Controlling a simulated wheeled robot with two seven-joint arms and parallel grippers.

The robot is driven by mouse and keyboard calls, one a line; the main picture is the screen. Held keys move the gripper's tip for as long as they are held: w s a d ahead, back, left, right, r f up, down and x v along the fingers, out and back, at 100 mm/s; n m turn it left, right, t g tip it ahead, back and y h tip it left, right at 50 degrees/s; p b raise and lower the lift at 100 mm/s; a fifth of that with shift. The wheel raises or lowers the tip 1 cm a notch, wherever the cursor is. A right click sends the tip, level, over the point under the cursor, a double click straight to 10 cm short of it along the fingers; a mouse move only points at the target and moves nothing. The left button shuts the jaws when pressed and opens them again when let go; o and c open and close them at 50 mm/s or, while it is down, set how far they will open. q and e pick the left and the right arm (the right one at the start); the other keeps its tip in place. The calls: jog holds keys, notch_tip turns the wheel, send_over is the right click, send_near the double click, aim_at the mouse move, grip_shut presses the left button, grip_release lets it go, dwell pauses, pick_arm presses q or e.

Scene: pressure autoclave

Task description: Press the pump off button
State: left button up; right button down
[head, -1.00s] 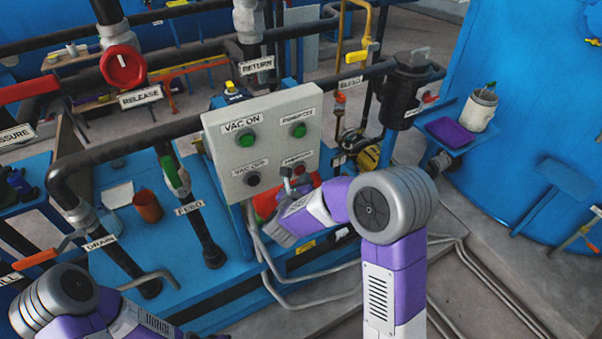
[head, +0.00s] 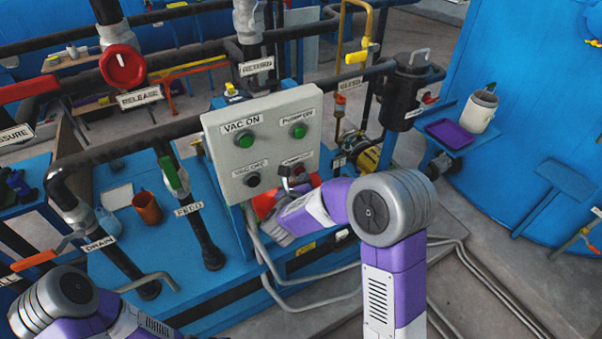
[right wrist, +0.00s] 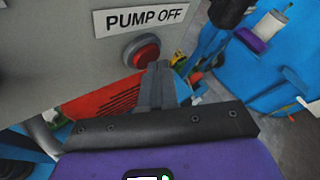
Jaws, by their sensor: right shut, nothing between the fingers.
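The control panel (head: 265,140) is a grey box with round buttons. In the right wrist view the red pump off button (right wrist: 141,53) sits under the PUMP OFF label (right wrist: 147,18).
The green pump on button (head: 299,131), green vac on button (head: 246,139) and black vac off button (head: 253,181) are on the same panel. Dark pipes run behind and left of it. A black canister (head: 411,90) stands to the right.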

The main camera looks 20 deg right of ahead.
jog(key=shift+w, duration=0.15)
dwell(0.4)
jog(key=shift+s+b, duration=0.65)
jog(key=shift+s, duration=0.2)
jog(key=shift+s+d, duration=0.1)
jog(key=s, duration=0.1)
jog(key=s+b, duration=0.1)
jog(key=s, duration=0.1)
jog(key=s+b, duration=0.1)
jog(key=shift+s+d, duration=0.3)
jog(key=shift+s, duration=0.1)
